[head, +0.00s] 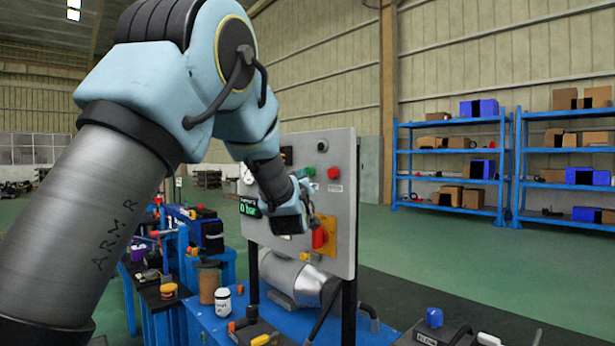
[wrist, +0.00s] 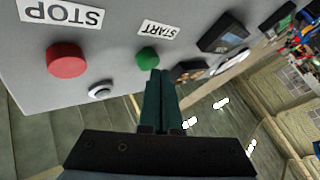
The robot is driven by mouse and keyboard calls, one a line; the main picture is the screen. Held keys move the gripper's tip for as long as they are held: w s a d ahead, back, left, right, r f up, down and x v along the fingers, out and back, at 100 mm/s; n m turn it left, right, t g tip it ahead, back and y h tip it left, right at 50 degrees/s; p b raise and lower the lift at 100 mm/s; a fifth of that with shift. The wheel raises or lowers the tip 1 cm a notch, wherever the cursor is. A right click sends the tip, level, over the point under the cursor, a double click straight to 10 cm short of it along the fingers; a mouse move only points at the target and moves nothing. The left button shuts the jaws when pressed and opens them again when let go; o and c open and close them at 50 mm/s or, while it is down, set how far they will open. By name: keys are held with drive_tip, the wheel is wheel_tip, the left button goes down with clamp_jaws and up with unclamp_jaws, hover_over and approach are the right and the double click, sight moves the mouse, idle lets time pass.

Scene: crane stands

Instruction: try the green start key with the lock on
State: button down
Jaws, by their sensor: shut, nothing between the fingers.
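The green start key (wrist: 147,57) sits on a grey panel (wrist: 115,20) under a START label in the wrist view. In the head view the green key (head: 308,172) shows near the panel's upper part. My gripper (wrist: 160,74) is shut and empty, its dark fingertips close to the green key. I cannot tell whether they touch it. In the head view my gripper (head: 303,190) is partly hidden by my wrist. A red rotary switch (head: 318,238) on a yellow plate sits lower on the panel. I cannot make out a lock on it.
A red STOP button (wrist: 67,59) and a small pale button or lamp (wrist: 100,92) are beside the green key. A display (head: 249,208) glows green at the panel's left. A motor-like cylinder (head: 300,275) lies behind the panel on a blue bench. Blue shelves (head: 450,121) stand far off.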

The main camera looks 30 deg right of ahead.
drive_tip(key=shift+a, duration=0.35)
drive_tip(key=shift+s+a+b, duration=0.25)
drive_tip(key=shift+a+b, duration=0.6)
drive_tip(key=shift+a, duration=0.4)
drive_tip(key=shift+s+a+b, duration=0.25)
drive_tip(key=shift+a+b, duration=0.6)
drive_tip(key=shift+a, duration=0.35)
